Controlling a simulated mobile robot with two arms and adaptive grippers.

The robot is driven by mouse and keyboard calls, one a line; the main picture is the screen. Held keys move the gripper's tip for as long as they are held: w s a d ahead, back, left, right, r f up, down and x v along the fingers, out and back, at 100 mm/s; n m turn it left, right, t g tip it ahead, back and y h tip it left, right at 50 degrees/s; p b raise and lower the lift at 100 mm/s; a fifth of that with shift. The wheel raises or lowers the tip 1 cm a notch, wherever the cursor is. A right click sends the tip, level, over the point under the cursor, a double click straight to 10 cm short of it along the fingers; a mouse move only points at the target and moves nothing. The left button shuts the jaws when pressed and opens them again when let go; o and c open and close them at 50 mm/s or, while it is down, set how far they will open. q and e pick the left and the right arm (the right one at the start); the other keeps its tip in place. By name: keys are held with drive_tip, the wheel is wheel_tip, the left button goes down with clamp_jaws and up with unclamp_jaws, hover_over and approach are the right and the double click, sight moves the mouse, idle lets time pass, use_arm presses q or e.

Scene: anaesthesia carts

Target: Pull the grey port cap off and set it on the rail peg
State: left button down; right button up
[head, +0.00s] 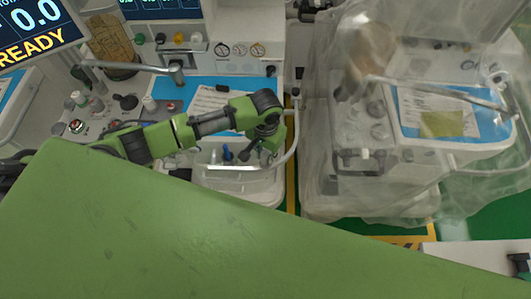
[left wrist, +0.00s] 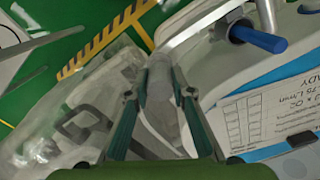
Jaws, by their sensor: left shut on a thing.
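My left gripper (head: 262,146) is over the front of the left cart, near the curved rail end. In the left wrist view, its two fingers (left wrist: 160,95) are closed on a pale grey piece (left wrist: 160,82), which looks like the grey port cap. The piece blends with the clear sheet behind it. A blue peg-like cylinder (left wrist: 258,38) stands out from a grey fitting by the rail (left wrist: 205,22), to the right of the fingers and apart from them. It also shows in the head view (head: 227,153). I cannot tell if it is the rail peg. My right gripper is not seen.
The left cart has a blue work surface (head: 190,84) with a paper sheet (head: 207,101). A second cart under a clear plastic cover (head: 330,195) stands close on the right. A narrow gap with a yellow floor stripe (head: 292,190) separates them.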

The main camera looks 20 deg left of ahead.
sight(266, 153)
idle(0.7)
use_arm(q)
drive_tip(key=shift+p, duration=0.45)
drive_tip(key=shift+p, duration=0.5)
idle(0.8)
drive_tip(key=shift+p, duration=0.3)
drive_tip(key=shift+f+b, duration=0.6)
drive_tip(key=shift+f, duration=0.45)
drive_tip(key=c, duration=1.7)
unclamp_jaws()
drive_tip(key=shift+r, duration=0.1)
wheel_tip(266, 153, up, 12)
